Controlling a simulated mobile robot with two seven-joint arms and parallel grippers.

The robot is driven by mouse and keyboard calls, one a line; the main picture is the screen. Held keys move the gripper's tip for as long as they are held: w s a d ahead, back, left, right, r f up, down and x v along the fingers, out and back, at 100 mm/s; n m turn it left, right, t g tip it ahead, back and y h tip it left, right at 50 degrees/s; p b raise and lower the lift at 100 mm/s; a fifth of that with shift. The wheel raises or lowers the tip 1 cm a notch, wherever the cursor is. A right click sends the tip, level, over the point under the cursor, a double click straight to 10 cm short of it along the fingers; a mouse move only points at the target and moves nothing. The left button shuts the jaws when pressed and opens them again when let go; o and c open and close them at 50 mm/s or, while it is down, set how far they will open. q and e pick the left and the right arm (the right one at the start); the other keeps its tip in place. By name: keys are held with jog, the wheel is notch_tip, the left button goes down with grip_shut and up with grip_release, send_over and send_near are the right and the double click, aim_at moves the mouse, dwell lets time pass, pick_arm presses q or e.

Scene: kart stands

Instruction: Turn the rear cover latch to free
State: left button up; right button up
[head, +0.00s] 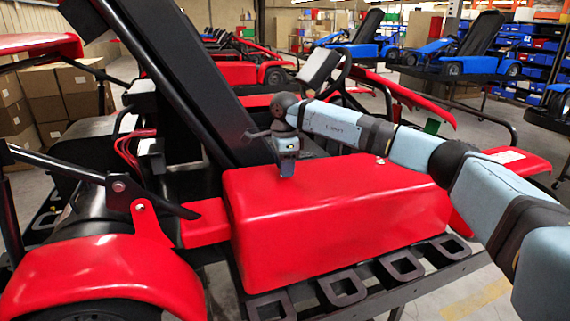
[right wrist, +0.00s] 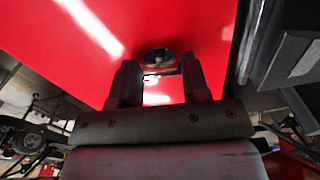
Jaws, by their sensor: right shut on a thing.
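The red rear cover (head: 330,215) is the big glossy side body of the near kart. It also fills the top of the right wrist view (right wrist: 200,30). The latch (right wrist: 158,57) is a small dark round fitting set in the red surface, just beyond my fingertips. My right gripper (head: 287,171) points down at the upper face of the cover, near its left end. In the head view the gripper hides the latch. My left gripper does not show.
The black seat back (head: 165,75) rises just left of my right gripper. A metal rack (head: 400,267) runs under the kart. Cardboard boxes (head: 60,95) are at left; blue karts (head: 465,50) stand behind.

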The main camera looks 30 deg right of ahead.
jog(key=shift+r+n, duration=0.1)
jog(key=shift+n, duration=0.5)
jog(key=o, duration=0.9)
notch_tip(320, 180, up, 14)
jog(key=shift+f+b, duration=0.1)
jog(key=shift+b, duration=0.25)
jog(key=shift+f, duration=0.1)
